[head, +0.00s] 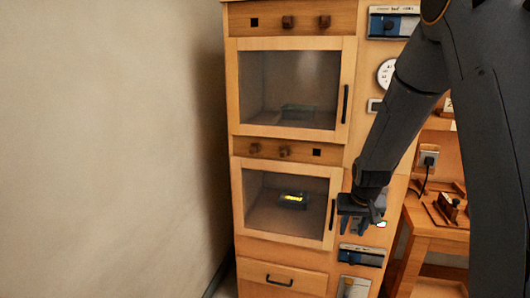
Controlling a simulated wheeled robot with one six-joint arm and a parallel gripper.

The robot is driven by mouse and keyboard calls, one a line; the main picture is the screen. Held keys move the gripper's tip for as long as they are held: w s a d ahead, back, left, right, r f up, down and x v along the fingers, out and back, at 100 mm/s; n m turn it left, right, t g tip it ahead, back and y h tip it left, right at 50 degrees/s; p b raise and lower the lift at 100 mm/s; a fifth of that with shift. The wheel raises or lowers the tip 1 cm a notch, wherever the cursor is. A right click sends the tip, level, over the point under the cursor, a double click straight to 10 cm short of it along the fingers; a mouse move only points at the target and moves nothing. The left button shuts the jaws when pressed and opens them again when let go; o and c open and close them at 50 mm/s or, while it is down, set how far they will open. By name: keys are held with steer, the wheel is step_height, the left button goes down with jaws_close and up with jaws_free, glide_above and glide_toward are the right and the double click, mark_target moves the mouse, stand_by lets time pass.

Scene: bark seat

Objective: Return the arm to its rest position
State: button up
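My dark grey arm (397,125) reaches down from the upper right in the head view. My gripper (358,226) points downward in front of the wooden cabinet's right side, just right of the lower glass door's black handle (333,214). The fingers are small and dark, and I cannot tell how far apart they are or whether one touches the handle. I make out nothing held. The lower glass door (265,207) looks shut, with a dark item with a glowing yellow patch (292,199) behind its glass.
An upper glass door (280,88) looks shut, with a dim greenish item inside. A drawer (275,281) is below. Blue-fronted panels (361,256) sit on the cabinet's right side. A wooden bench (432,233) with items stands at right. A bare wall (105,140) fills the left.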

steer(key=s+a+r+g+b, duration=0.1)
steer(key=s+a, duration=0.3)
steer(key=s, duration=0.8)
steer(key=s+a+r+n+g+b, duration=0.1)
steer(key=s+a, duration=0.3)
steer(key=s, duration=0.8)
steer(key=shift+r+n+g+y, duration=0.15)
steer(key=shift+n+g+y, duration=0.15)
steer(key=shift+s+a, duration=0.1)
